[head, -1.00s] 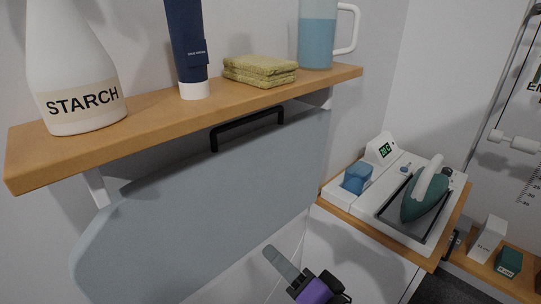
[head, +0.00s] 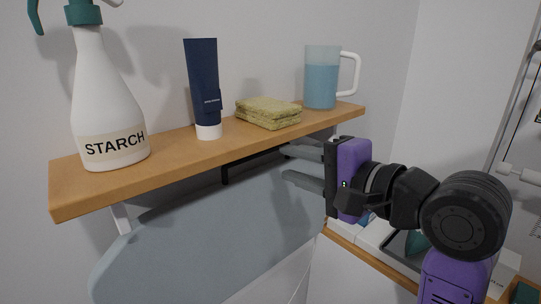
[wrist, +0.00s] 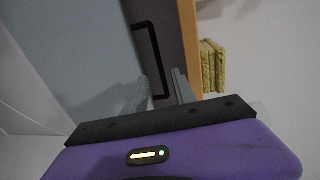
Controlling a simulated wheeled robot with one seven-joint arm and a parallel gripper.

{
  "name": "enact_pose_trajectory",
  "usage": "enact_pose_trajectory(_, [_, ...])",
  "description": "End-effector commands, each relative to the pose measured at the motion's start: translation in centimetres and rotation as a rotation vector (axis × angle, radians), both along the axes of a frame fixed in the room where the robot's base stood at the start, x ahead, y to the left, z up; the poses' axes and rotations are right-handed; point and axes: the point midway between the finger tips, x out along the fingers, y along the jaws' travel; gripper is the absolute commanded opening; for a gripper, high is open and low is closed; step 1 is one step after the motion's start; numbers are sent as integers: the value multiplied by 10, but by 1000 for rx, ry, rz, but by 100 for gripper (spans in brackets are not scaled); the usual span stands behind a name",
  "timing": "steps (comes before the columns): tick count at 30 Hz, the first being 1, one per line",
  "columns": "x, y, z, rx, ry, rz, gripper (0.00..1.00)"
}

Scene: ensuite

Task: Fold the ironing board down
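The ironing board (head: 200,235) is a pale grey-blue panel standing folded up against the wall under the wooden shelf. Its black bar handle (head: 225,173) is near its top edge; in the head view the shelf hides most of it. In the wrist view the board (wrist: 85,40) fills the upper left and the handle (wrist: 157,55) shows whole, just ahead of the fingertips. My gripper (head: 284,164) is open, its two grey fingers apart and empty, pointing left along the board under the shelf's front edge. The fingers also show in the wrist view (wrist: 163,82), apart from the handle.
The shelf (head: 150,172) above the board carries a starch spray bottle (head: 108,120), a dark blue tube (head: 204,85), yellow-green sponges (head: 268,112) and a jug of blue liquid (head: 321,80). The shelf edge is close to my fingers. A white cabinet with a wooden edge stands lower right.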

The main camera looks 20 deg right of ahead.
Motion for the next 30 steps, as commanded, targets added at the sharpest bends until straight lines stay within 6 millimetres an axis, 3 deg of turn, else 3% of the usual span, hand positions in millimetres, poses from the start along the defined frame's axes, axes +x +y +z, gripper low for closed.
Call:
enact_pose_trajectory(15, [63,21,-11,-1,1,1,32])
enact_pose_trajectory(26, [70,24,-13,-2,-2,0,32])
enact_pose_trajectory(27, [70,24,-13,-2,-2,0,30])
enact_pose_trajectory(30, [70,23,-13,-2,-2,0,11])
